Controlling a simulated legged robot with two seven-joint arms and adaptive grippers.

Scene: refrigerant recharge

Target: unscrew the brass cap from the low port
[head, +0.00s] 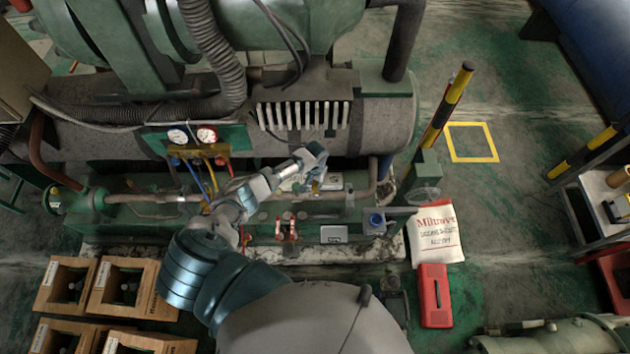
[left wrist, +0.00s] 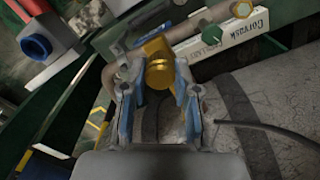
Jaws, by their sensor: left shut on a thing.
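The brass cap (left wrist: 158,72) shows in the left wrist view as a gold cylinder, on the pipework at the top middle. My left gripper (left wrist: 158,88) has its two blue-edged fingers on either side of the cap and is shut on it. In the head view my left gripper (head: 315,184) reaches down at the pipes in front of the big grey cylinder. There the cap is too small and covered to tell apart. The port under the cap is mostly hidden. My right gripper is in neither view.
A gauge manifold (head: 200,151) with two dials and hoses stands left of my gripper. In the left wrist view a green knob (left wrist: 213,33) and a labelled white plate (left wrist: 230,36) sit close by. A white sack (head: 437,238) and a red case (head: 434,295) lie at right.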

